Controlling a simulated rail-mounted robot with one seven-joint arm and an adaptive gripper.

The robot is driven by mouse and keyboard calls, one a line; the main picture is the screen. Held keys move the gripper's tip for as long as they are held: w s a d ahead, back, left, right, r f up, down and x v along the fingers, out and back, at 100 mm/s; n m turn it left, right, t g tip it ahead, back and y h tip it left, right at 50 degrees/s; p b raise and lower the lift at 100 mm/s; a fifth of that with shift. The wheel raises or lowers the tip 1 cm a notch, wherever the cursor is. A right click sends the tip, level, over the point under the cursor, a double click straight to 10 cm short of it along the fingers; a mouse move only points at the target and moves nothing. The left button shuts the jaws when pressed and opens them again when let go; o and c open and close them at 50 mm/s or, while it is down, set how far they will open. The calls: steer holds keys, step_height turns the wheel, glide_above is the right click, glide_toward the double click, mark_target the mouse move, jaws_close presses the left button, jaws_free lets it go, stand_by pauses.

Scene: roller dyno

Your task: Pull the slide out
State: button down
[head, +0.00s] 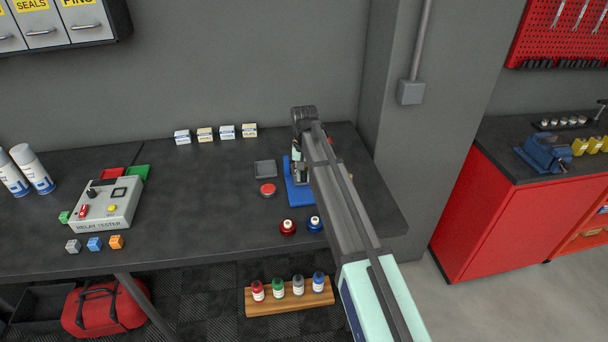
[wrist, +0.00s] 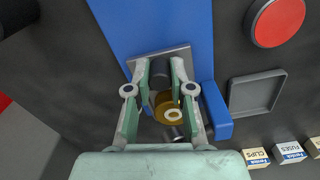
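A blue fixture (head: 301,196) stands on the dark bench, largely covered by my arm in the head view. In the wrist view the blue fixture (wrist: 160,25) carries a grey metal plate (wrist: 150,55) and a round brass part (wrist: 168,107) with a pale centre. I cannot tell which part is the slide. My gripper (wrist: 165,62) is over the fixture, its two fingers apart with a gap between them. The brass part shows between the fingers; I see no clear contact. In the head view the fingertips are hardly visible.
A red button (head: 267,189) and a shallow grey tray (head: 265,169) lie left of the fixture. Small boxes (head: 227,132) line the back. The bench between fixture and relay tester (head: 105,206) is mostly clear.

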steer(key=s+d, duration=0.1)
steer(key=s, duration=0.2)
steer(key=s+d, duration=0.1)
steer(key=s, duration=0.3)
steer(key=s+d, duration=0.1)
steer(key=s, duration=0.3)
steer(key=shift+s, duration=0.15)
steer(key=shift+a, duration=0.1)
steer(key=c, duration=1)
jaws_free()
steer(key=shift+r, duration=0.5)
step_height(320, 180, up, 11)
